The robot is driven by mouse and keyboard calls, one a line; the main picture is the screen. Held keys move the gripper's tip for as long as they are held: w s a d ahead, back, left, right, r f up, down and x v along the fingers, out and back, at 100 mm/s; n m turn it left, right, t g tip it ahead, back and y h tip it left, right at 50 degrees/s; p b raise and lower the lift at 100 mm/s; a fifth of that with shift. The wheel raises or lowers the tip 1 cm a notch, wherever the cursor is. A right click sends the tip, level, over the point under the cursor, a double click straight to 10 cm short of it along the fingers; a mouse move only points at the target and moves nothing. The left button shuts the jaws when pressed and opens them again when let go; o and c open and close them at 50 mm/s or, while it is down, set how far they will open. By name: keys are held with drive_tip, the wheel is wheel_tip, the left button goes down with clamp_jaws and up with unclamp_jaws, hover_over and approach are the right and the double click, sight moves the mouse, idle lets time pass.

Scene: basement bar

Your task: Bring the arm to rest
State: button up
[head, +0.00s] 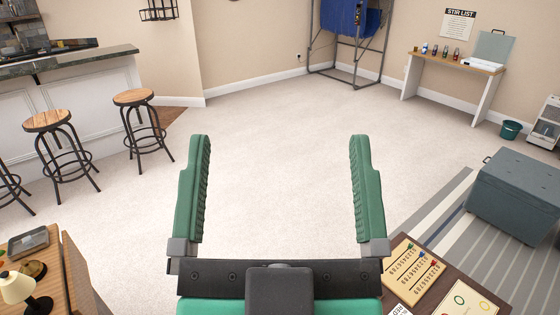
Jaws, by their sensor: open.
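My gripper (279,190) is in the lower middle of the head view. Its two green ridged fingers stand wide apart and point away from me. Nothing is between them; only pale carpet shows there. The gripper appears to touch nothing. The rest of my arm is hidden behind the gripper body at the bottom edge.
A wooden table with number boards (414,273) is at lower right, close to my gripper. A wooden desk (83,277) with a lamp (20,290) is at lower left. Bar stools (134,97) stand left, a grey chest (515,195) right. The middle carpet (280,125) is clear.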

wheel_tip(320, 180, up, 30)
drive_tip(key=p, duration=3)
drive_tip(key=shift+a+r, duration=0.1)
